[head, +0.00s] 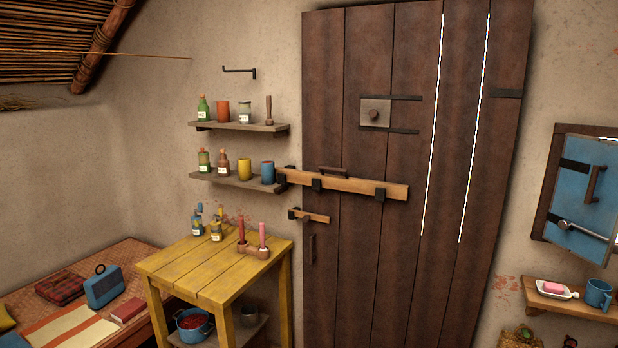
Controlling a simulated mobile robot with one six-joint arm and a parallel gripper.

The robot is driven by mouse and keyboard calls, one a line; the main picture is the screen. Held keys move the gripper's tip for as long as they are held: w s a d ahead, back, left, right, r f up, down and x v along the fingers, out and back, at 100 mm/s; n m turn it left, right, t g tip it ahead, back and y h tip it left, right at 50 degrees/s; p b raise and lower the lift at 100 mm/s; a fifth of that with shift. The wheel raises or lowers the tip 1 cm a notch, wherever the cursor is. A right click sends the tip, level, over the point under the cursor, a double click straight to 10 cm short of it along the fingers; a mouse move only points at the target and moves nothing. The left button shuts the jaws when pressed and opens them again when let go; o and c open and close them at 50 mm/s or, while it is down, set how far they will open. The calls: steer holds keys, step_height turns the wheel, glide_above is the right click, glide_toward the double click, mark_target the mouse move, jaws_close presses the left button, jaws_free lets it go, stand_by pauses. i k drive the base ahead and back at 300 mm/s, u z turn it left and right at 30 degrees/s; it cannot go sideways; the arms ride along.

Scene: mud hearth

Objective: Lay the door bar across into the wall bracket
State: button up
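The door bar (352,186) is a long light-wood beam lying across the brown plank door (366,260), tilted slightly down to the right in the picture. It rests in two dark brackets on the door, and a dark handle (333,172) sits on its top. Its left end passes the door's left edge and reaches the dark wall bracket (281,180), beside the lower shelf. The end and bracket overlap here; I cannot tell how deeply the bar sits. My gripper is not in view.
A small wooden latch (314,217) is below the bar. A yellow table (190,268) with bottles and pink candles stands left of the door. The lower shelf (228,181) holds a blue cup (268,172) close to the bar's left end. A blue shutter (583,195) is at right.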

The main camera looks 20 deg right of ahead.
mark_target(393, 191)
steer(key=u, duration=0.65)
steer(key=i, duration=1)
steer(key=z, duration=0.05)
